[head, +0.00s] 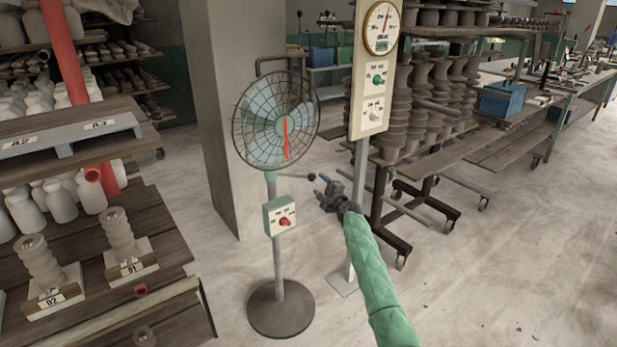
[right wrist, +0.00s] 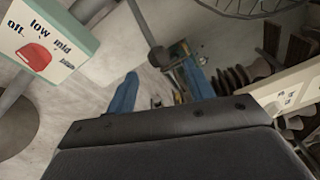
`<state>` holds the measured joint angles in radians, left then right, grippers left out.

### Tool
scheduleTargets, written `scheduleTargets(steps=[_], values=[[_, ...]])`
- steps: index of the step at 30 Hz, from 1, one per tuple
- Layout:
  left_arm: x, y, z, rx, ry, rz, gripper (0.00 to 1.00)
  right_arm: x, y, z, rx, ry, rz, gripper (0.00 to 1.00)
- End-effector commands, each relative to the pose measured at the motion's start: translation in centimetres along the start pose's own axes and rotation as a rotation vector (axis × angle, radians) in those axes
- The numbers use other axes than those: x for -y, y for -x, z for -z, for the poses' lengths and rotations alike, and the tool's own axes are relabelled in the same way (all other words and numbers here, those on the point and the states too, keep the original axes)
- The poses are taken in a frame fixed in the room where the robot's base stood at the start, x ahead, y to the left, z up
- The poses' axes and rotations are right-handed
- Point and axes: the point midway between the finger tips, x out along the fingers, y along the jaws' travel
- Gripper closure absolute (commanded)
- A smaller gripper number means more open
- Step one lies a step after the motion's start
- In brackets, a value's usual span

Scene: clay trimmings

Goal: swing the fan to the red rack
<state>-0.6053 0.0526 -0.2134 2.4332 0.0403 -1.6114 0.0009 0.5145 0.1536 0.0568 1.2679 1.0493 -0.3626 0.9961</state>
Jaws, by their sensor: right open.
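The fan (head: 262,125) stands on a round dark base, its wire cage facing roughly toward me. A thin handle with a dark ball end (head: 311,177) sticks out to the right below the cage. The handle also shows in the right wrist view (right wrist: 145,25), its ball near the gap between the fingertips. The rack with red posts (head: 62,45) is at the left. My right gripper (head: 322,187) is open and empty, just right of and below the ball. My left gripper is not in view.
The fan's control box (head: 281,217) has a red knob and also shows in the right wrist view (right wrist: 45,45). A dial panel (head: 376,70) on a post stands close right of my gripper.

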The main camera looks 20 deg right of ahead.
Motion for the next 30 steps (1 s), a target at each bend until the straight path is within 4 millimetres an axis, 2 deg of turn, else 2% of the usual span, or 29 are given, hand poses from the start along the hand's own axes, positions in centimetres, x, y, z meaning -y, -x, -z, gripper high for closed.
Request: scheduleTargets(steps=[7, 21, 30], values=[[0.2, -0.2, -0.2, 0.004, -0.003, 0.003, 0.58, 0.0, -0.8, 0.0, 0.001, -0.044, -0.001, 0.47], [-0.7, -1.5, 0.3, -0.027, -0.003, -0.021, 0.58, -0.1, -6.4, 0.0, 0.001, -0.042, -0.002, 0.47], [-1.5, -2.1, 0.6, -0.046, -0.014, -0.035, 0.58, -0.1, -7.8, -0.1, 0.001, -0.041, -0.002, 0.47]])
